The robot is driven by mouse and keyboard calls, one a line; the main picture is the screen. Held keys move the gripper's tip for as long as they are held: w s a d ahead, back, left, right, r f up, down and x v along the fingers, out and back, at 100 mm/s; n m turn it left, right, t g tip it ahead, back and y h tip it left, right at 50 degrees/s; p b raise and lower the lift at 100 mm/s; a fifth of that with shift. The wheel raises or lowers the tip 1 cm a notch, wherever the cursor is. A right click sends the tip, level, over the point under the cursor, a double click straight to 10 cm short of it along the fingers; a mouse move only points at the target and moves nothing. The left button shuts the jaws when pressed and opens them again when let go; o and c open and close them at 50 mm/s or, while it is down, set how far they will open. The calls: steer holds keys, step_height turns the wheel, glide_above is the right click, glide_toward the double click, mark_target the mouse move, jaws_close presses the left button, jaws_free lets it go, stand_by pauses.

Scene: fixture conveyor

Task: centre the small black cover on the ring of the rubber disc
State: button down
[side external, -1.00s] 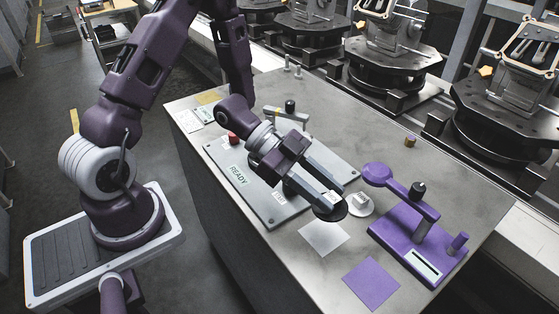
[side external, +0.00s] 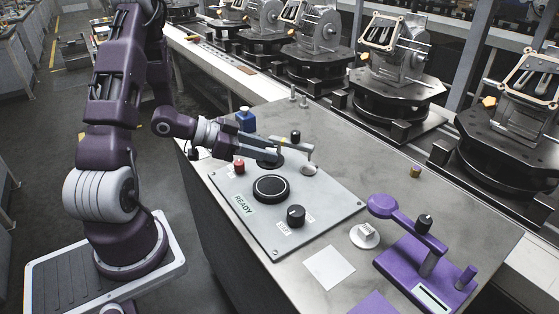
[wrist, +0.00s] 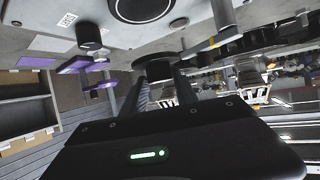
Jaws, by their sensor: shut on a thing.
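The small black cover (side external: 268,159) is a flat dark disc at the tips of my gripper (side external: 264,150), over the back-left part of the grey plate. In the wrist view my gripper (wrist: 160,74) is shut on the cover (wrist: 153,69), seen nearly edge-on between the fingers. The rubber disc (side external: 271,188) lies on the plate, black with a pale ring, nearer the side camera than the cover and apart from it. The disc (wrist: 143,6) is cut off by the top edge of the wrist view. The cover's height above the plate is hard to tell.
The grey plate (side external: 238,207) carries a red button (side external: 239,166) and a black knob (side external: 296,216). A grey lever stand with a black top (side external: 295,137) is close right of my gripper. A blue object (side external: 246,120) stands behind. A purple stand (side external: 425,240) and white ribbed part (side external: 364,236) are right.

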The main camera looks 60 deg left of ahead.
glide_above(266, 187)
steer(key=shift+a+f, duration=0.1)
steer(key=shift+f, duration=3.35)
steer(key=shift+f, duration=0.6)
steer(key=c, duration=0.9)
jaws_free()
steer(key=v, duration=0.7)
